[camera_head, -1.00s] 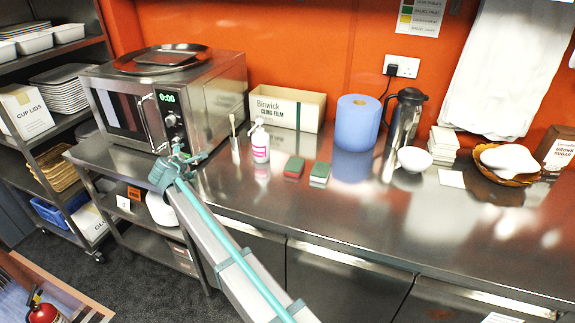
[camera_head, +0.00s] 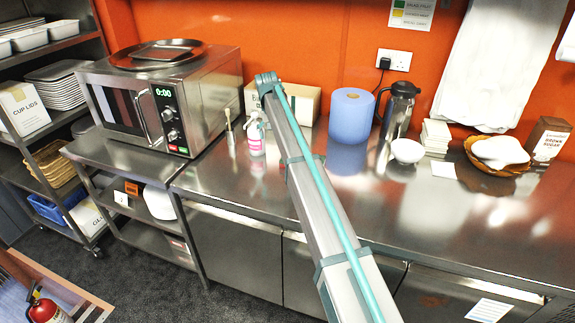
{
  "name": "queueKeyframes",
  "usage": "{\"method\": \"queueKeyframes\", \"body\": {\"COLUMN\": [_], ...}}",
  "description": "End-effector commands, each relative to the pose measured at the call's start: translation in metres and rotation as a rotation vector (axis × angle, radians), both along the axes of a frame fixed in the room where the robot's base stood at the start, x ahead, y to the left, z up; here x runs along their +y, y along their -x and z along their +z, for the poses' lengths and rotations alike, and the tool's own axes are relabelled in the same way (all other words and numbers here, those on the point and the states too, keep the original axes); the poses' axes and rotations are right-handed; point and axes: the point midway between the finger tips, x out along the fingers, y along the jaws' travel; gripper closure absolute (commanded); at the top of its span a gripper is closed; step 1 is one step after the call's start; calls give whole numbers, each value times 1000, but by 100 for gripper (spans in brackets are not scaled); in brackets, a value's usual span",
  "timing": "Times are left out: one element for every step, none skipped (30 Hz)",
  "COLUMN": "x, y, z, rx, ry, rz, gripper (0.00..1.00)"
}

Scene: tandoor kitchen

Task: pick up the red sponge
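The red sponge does not show now; my raised arm crosses the part of the steel counter (camera_head: 440,215) where it lay, to the right of the pump bottle. A second sponge beside it, green on top, is also mostly or fully hidden behind the arm. The far end of my arm shows in front of the cling film box (camera_head: 306,103). I cannot make out my gripper's fingers; they seem hidden behind the arm.
The pump bottle (camera_head: 255,134) and a brush in a holder (camera_head: 230,128) stand left of the arm. A blue roll (camera_head: 351,116), steel jug (camera_head: 398,112) and white bowl (camera_head: 407,150) stand to the right. The microwave (camera_head: 165,100) is at left. The front right counter is clear.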

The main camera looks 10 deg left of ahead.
Motion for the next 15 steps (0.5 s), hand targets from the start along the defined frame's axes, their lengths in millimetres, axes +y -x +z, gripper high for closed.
{"method": "queueKeyframes", "body": {"x": [-16,-23,-31,-38,-42,-47,-51,-53,-56,-57,-58,-59,-59,-59,-59], "y": [-7,-8,-9,-10,-10,-10,-10,-10,-10,-10,-10,-10,-9,-9,-9], "z": [-5,-6,-6,-7,-7,-7,-7,-7,-8,-8,-10,-13,-15,-18,-23], "rx": [32,52,77,91,106,120,130,139,147,151,154,157,158,159,158], "ry": [-27,-43,-61,-71,-81,-91,-97,-102,-106,-109,-110,-111,-111,-111,-111], "rz": [-79,-125,-179,-215,-245,-279,-300,-318,-334,-344,-351,-355,-357,-357,-357], "gripper": [3,3,3,3,3,3,3,3,3,3,3,3,3,3,3]}}
